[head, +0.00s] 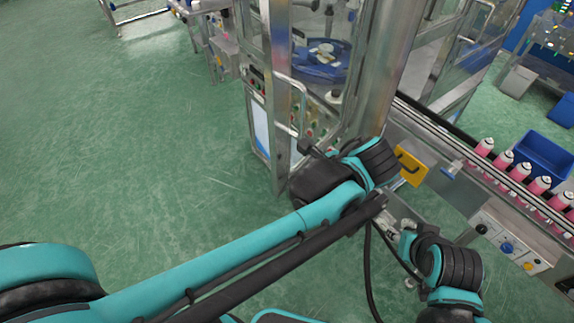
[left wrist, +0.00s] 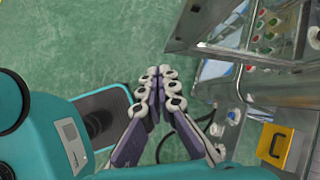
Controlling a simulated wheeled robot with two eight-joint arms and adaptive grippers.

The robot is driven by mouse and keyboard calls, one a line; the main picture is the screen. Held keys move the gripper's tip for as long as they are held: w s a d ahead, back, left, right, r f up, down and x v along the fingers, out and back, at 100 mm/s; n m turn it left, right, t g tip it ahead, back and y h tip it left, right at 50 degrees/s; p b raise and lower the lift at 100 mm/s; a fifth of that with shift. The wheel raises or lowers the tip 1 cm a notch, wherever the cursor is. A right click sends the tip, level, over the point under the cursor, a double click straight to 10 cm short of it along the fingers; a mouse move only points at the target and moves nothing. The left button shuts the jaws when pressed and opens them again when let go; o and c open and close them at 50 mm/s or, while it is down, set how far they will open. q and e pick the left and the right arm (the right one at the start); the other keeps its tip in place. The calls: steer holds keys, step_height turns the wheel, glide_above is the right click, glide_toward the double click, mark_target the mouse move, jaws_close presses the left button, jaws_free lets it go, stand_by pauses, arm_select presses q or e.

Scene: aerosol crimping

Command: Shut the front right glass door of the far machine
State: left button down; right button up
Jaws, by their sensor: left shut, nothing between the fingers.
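The far machine (head: 322,115) is a metal cabinet with glass panels. Its front right glass door has a steel frame (head: 279,100) and a long bar handle (head: 299,100), and appears to stand swung out. The door's lower rail shows in the left wrist view (left wrist: 250,58), with red and green buttons behind its glass. My left gripper (left wrist: 160,72) is shut and empty over the floor, left of the rail and apart from it in that view. My arm largely hides it in the head view. My right gripper (head: 393,228) is low beside the conveyor, its fingers unclear.
A conveyor (head: 450,150) carries several pink cans (head: 505,160) at the right. A yellow plate (head: 411,169) is by the machine's corner, close to my left wrist. A blue bin (head: 543,153) stands beyond the conveyor. The green floor (head: 130,140) at the left is clear.

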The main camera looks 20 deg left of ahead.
arm_select(q)
steer(key=d+r+m+y+p, duration=0.1)
steer(key=d+r+m+y, duration=0.1)
steer(key=d+r+m, duration=0.25)
steer(key=b, duration=0.3)
glide_toward(277, 172)
steer(key=shift+n, duration=0.25)
steer(key=x, duration=0.5)
steer(key=shift+s+d+f, duration=0.1)
steer(key=shift+f, duration=0.4)
steer(key=shift+w+a, duration=0.2)
steer(key=shift+a, duration=0.1)
steer(key=shift+a, duration=0.1)
